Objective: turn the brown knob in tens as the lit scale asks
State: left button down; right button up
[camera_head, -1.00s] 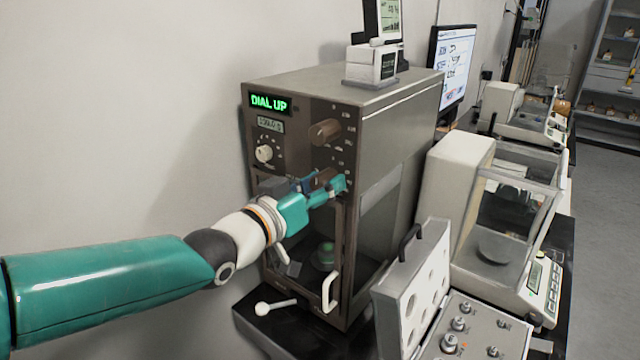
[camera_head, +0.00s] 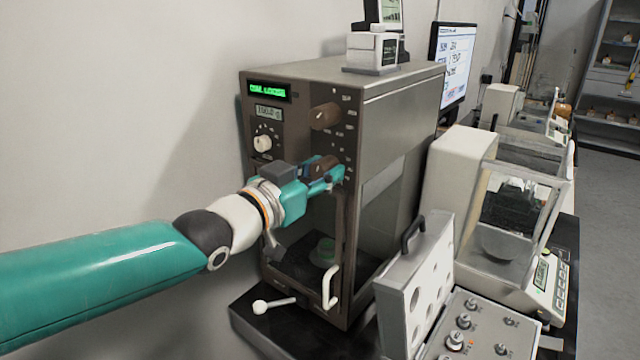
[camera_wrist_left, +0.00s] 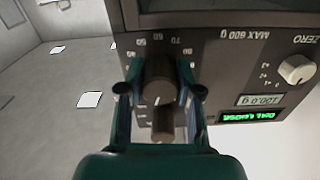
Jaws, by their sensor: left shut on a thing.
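The tall brown scale (camera_head: 400,120) has a lit green display (camera_head: 270,91), whose wording is too blurred to read. The small grey readout (camera_wrist_left: 262,99) below it shows about 100.0 g. Two brown knobs stick out of its front, one above the other. My left gripper (camera_head: 326,177) is shut on the lower brown knob (camera_head: 322,164). In the left wrist view this knob (camera_wrist_left: 158,82) sits between both fingers, with a pale pointer line and numbers in tens around it. The upper brown knob (camera_head: 325,116) is free. My right gripper is not in view.
A white knob (camera_head: 263,143) sits left of the brown ones. A white door handle (camera_head: 331,288) is below my gripper. A greenish weight (camera_head: 326,250) stands inside the chamber. An open weight case (camera_head: 425,280) and a white balance (camera_head: 455,185) stand at right.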

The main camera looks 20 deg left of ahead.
pick_arm(q)
jog(key=shift+m+b, duration=0.65)
jog(key=shift+m, duration=0.45)
jog(key=c, duration=0.8)
grip_release()
jog(key=shift+o, duration=0.2)
jog(key=v, duration=1.2)
